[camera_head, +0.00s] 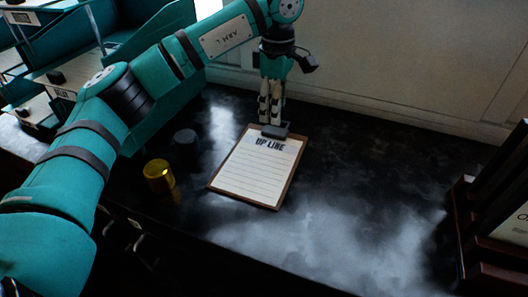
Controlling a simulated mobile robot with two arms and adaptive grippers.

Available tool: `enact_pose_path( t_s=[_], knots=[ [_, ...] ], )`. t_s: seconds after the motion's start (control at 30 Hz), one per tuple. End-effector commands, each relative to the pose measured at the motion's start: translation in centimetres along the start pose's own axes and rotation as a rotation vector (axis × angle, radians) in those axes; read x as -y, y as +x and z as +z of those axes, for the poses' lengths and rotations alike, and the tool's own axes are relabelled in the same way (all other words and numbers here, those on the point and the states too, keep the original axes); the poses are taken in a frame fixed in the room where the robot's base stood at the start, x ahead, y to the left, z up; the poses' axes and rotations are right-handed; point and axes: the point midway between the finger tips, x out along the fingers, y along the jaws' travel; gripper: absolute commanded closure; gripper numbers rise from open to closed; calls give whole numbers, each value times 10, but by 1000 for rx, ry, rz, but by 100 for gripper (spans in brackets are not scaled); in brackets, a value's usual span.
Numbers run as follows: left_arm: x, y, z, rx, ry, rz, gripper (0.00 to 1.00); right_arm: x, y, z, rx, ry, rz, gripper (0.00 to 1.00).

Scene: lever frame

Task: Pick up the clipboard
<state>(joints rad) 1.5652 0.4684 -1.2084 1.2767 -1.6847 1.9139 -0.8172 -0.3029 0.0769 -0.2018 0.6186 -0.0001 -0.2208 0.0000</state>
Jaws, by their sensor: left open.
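The clipboard (255,172) lies flat on the dark counter. It has a brown board, a lined sheet headed "UP LINE" and a dark clip (275,131) at its far end. My left gripper (270,118) points down just above the clip end and is open. Whether its fingertips touch the clip cannot be told from this view. My left arm comes in from the left and reaches over the counter. My right gripper is not in view.
A yellow cylinder (158,176) and a dark grey round object (186,141) stand left of the clipboard. Teal shelving (130,35) stands at the back left, and a dark wooden frame (490,240) at the right. A pale wall (400,60) closes the back. The counter right of the clipboard is clear.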

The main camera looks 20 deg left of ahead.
Motion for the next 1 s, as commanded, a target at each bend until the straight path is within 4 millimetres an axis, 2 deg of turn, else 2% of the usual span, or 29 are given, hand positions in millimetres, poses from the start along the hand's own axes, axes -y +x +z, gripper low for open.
enact_pose_path(
  t_s=[0.17,0.27,0.4,0.5,0.63,0.8,0.83,1.0],
  knots=[
    [0,12,0,0,-1,0,42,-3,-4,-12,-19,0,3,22],
    [0,20,0,0,0,-3,42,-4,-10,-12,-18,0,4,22],
    [-1,41,0,1,1,-4,42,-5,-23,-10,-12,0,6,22],
    [-2,55,0,0,1,-2,42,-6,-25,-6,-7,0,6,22],
    [-2,63,0,1,1,0,42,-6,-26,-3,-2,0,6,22],
    [-2,64,0,1,0,1,42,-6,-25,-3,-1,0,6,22],
    [-2,64,0,1,0,1,44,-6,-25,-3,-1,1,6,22],
    [-2,64,0,1,0,1,66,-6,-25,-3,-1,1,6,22]
  ],
)
